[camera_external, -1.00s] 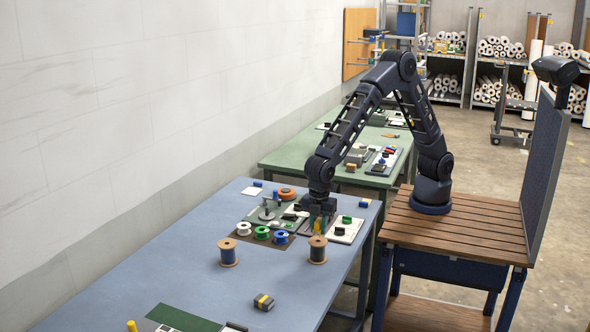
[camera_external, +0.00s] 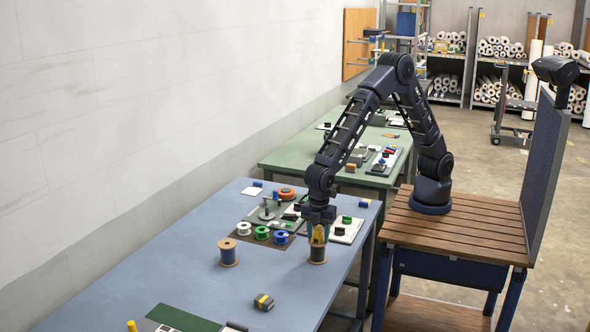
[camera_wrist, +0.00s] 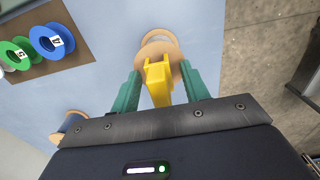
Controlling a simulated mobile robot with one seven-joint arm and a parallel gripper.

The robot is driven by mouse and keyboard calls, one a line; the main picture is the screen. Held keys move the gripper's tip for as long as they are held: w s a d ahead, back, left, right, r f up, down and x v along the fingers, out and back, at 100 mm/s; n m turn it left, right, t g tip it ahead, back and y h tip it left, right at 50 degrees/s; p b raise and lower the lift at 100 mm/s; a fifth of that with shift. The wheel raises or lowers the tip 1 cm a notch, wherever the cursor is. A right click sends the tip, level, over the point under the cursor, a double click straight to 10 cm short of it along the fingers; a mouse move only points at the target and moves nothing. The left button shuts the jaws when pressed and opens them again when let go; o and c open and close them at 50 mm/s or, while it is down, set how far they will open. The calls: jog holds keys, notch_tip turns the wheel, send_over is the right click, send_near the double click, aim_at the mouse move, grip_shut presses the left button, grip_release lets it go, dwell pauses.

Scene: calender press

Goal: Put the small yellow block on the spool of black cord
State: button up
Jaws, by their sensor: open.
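The small yellow block (camera_wrist: 159,84) stands between the green fingers of my gripper (camera_wrist: 160,70) in the wrist view, with a gap on each side. My gripper is open around it. The spool of black cord (camera_wrist: 159,45) has tan flanges and lies directly under the block. In the external view the block (camera_external: 318,236) appears to stand on top of this spool (camera_external: 317,257), just below my gripper (camera_external: 318,226). The contact between block and spool is hard to make out. Most of the cord is hidden in the wrist view.
A second spool with dark blue cord (camera_external: 228,254) stands to the left. Green (camera_external: 262,233) and blue (camera_external: 281,237) reels sit on a brown mat behind. A dark block with a yellow band (camera_external: 264,302) lies in front. The blue tabletop between is clear.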

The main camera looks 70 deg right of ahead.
aim_at(318, 226)
notch_tip(318, 226, up, 12)
jog(key=shift+r, duration=0.15)
dwell(0.4)
jog(key=w+d+r+m+t, duration=0.1)
jog(key=w+d+r+m, duration=0.3)
jog(key=d, duration=0.7)
jog(key=w+d+r+m, duration=0.15)
jog(key=d+r, duration=0.35)
jog(key=d, duration=0.7)
jog(key=w+d+r+m+t, duration=0.1)
jog(key=w+d+r+m, duration=0.3)
jog(key=d, duration=0.7)
jog(key=s+d+r+m, duration=0.1)
jog(key=s+d, duration=0.1)
jog(key=d, duration=0.3)
jog(key=s+d+r+m+t, duration=0.1)
jog(key=s+d, duration=0.1)
jog(key=d, duration=0.4)
jog(key=s+d+r+m, duration=0.1)
jog(key=s+d, duration=0.2)
jog(key=d, duration=0.2)
jog(key=s+d+f+m+t, duration=0.1)
jog(key=s+d+f+m, duration=0.2)
jog(key=s+d, duration=0.8)
jog(key=shift+d+m+t, duration=0.3)
jog(key=shift+d+m, duration=0.7)
jog(key=shift+m, duration=0.25)
